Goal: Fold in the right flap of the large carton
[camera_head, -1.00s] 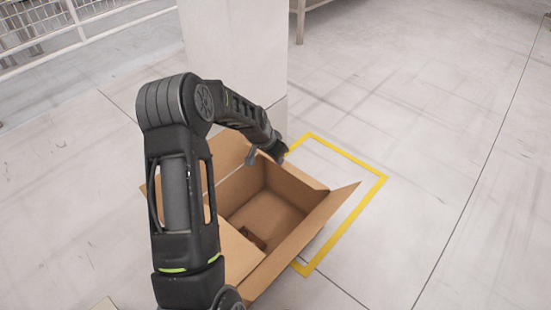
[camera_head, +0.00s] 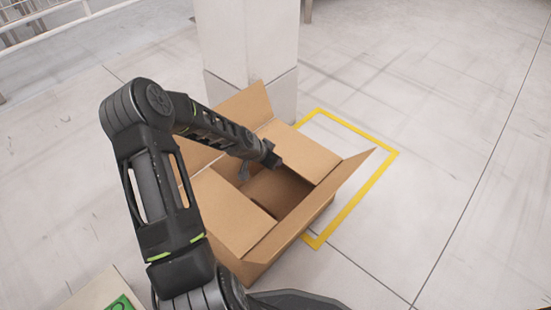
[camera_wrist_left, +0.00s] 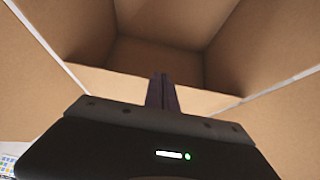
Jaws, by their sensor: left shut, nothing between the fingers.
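The large carton (camera_head: 262,258) stands on the floor with its opening partly covered. One flap (camera_head: 300,150), on the far right side, lies inward over the opening. The near flap (camera_head: 228,212) also lies inward. The long flap (camera_head: 343,186) along the right front side slants up and outward. The back-left flap (camera_head: 243,112) stands up. My left gripper (camera_head: 271,160) is shut and empty, over the opening by the inner edge of the far-right flap; I cannot tell if it touches. In the left wrist view its shut fingers (camera_wrist_left: 162,92) point into the carton. My right gripper is not in view.
A pale pillar (camera_head: 250,50) stands close behind the carton. Yellow tape (camera_head: 372,181) marks the floor at right, where the floor is clear. A pale object with a green mark (camera_head: 98,292) is at the lower left. A railing (camera_head: 60,22) runs at the back left.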

